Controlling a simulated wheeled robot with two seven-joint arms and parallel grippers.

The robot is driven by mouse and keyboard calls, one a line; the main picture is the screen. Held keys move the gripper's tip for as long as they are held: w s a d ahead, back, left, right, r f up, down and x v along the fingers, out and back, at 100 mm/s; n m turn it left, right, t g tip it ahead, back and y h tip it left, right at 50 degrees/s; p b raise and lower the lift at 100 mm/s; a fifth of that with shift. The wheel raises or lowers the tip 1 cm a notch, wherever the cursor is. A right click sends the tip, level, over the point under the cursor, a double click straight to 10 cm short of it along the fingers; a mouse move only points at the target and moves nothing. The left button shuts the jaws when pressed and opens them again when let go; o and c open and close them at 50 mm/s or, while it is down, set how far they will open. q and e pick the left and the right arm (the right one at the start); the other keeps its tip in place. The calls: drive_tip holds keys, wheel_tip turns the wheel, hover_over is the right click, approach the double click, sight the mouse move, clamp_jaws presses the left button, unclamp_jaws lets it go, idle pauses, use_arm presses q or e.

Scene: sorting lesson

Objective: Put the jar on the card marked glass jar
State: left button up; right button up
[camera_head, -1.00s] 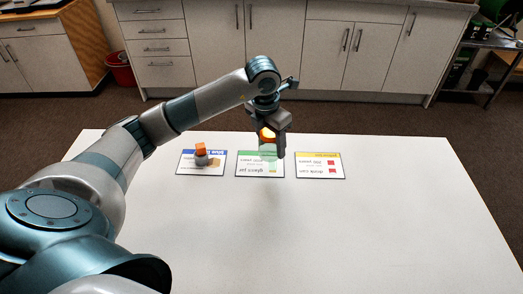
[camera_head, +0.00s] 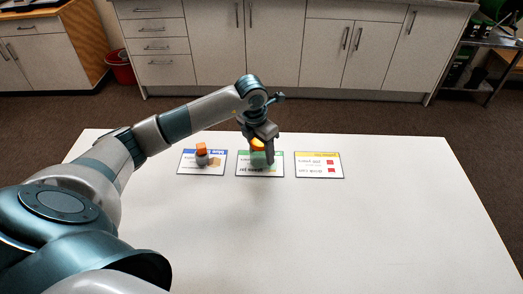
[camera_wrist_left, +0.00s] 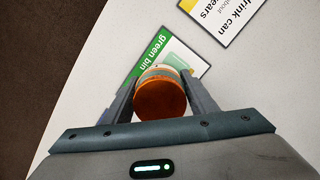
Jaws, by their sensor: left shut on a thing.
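The jar has an orange lid (camera_head: 258,143) and a pale, see-through body that is mostly hidden by the gripper. My left gripper (camera_head: 262,158) is shut on the jar, one finger on each side of it. The jar is upright over the middle, green-banded card (camera_head: 245,171); I cannot tell whether its base touches the card. In the left wrist view the orange lid (camera_wrist_left: 160,99) is between the fingers, and the green card (camera_wrist_left: 185,52), reading "green bin", lies beyond it. My right gripper is not in view.
A yellow-banded drink can card (camera_head: 312,168) on the right is empty. The white table (camera_head: 330,230) is clear in front and to the right.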

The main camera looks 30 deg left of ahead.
use_arm(q)
drive_tip(key=shift+f, duration=0.3)
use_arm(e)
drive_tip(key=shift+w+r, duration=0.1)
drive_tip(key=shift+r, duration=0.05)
use_arm(q)
drive_tip(key=shift+f, duration=0.15)
drive_tip(key=o, duration=1.1)
drive_tip(key=shift+o, duration=0.3)
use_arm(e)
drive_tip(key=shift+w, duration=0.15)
use_arm(q)
drive_tip(key=shift+r, duration=0.25)
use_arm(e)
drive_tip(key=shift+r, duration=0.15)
use_arm(q)
drive_tip(key=shift+r, duration=0.3)
drive_tip(key=r, duration=0.3)
drive_tip(key=s+r+b, duration=0.1)
drive_tip(key=r, duration=0.3)
drive_tip(key=r+b, duration=0.1)
drive_tip(key=r, duration=0.3)
drive_tip(key=shift+s+a, duration=0.2)
drive_tip(key=shift+s, duration=0.2)
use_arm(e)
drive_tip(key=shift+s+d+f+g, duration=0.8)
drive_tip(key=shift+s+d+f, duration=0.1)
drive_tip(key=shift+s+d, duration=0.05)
